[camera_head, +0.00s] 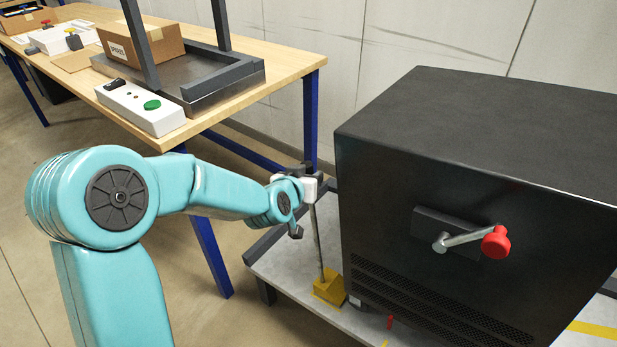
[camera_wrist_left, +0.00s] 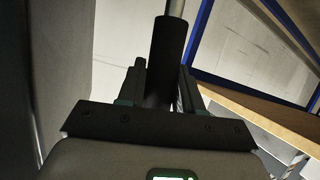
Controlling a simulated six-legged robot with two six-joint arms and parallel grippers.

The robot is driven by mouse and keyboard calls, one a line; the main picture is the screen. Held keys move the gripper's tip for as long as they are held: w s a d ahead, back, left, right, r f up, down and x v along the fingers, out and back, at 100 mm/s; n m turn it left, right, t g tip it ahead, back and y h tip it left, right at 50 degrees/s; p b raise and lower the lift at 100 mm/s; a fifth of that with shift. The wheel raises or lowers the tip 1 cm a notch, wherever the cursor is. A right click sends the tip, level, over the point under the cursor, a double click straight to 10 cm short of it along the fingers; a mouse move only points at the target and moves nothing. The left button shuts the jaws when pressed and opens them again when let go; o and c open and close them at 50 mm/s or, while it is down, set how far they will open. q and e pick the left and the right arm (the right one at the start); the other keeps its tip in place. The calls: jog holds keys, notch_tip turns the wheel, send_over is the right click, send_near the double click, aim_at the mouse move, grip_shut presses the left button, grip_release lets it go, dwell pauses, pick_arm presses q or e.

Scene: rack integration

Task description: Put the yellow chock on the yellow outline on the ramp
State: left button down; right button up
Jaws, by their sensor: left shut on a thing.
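In the left wrist view, my left gripper (camera_wrist_left: 163,85) is shut on the black grip (camera_wrist_left: 166,50) of the rod. I cannot tell whether the chock touches the surface. Thin yellow marks show beside its base, but I cannot make out a full outline. My right gripper is not in view.
The black cabinet (camera_head: 470,150) with a red-knobbed lever (camera_head: 495,242) stands close to the right of the chock. A wooden table (camera_head: 285,65) with a cardboard box (camera_head: 150,47) stands behind. Open floor lies left.

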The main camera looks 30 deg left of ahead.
pick_arm(q)
jog(key=c, duration=0.7)
grip_release()
jog(key=shift+o, duration=0.2)
jog(key=shift+f, duration=0.3)
jog(key=v, duration=1.6)
jog(key=shift+s+p, duration=0.2)
jog(key=shift+p, duration=0.2)
jog(key=shift+r, duration=0.15)
